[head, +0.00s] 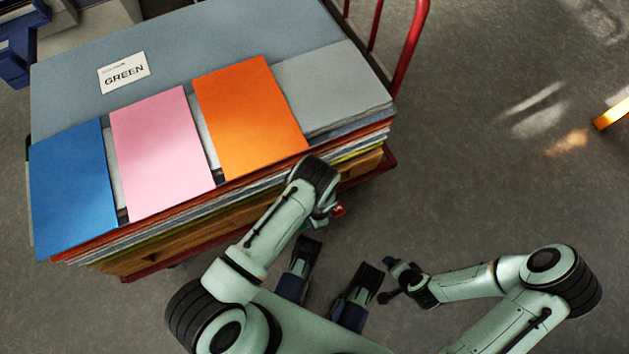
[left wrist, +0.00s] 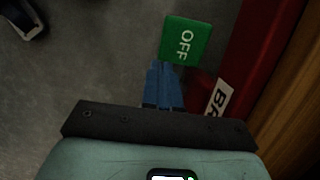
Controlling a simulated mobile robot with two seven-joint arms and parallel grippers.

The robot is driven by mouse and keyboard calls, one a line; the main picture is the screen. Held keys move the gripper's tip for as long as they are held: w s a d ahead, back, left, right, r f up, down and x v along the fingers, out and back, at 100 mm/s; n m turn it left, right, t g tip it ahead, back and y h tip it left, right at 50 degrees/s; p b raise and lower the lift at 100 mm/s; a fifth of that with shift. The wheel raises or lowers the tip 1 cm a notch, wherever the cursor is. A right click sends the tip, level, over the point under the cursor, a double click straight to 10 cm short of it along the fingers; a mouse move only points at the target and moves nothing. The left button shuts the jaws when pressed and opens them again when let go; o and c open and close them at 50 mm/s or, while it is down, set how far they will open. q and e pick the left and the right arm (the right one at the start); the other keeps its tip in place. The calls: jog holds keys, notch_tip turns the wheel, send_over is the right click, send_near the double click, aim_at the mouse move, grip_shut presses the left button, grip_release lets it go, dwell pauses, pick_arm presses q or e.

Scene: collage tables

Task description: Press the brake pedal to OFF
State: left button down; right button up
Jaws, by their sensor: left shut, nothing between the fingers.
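The green OFF pedal (left wrist: 187,41) shows in the left wrist view, beside the red base frame (left wrist: 240,55) of the cart. A white label (left wrist: 218,97) with partly hidden dark letters is on the red frame. My left gripper (left wrist: 161,66) is shut and empty, with its blue fingertips at the pedal's lower left edge. I cannot tell whether they touch it. In the head view my left wrist is low beside the cart's front corner, and the arm hides most of the pedal area. My right gripper (head: 388,282) hangs over the floor, away from the cart.
The cart carries a stack of sheets with a GREEN label (head: 124,73) and blue (head: 72,190), pink (head: 160,150) and orange (head: 250,115) sheets on top. A red handle (head: 410,45) rises at its right end.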

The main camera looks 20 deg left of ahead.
pick_arm(q)
jog(key=shift+x, duration=0.95)
pick_arm(e)
jog(key=shift+w+d+f, duration=0.25)
jog(key=shift+w+d, duration=0.05)
jog(key=shift+w, duration=0.2)
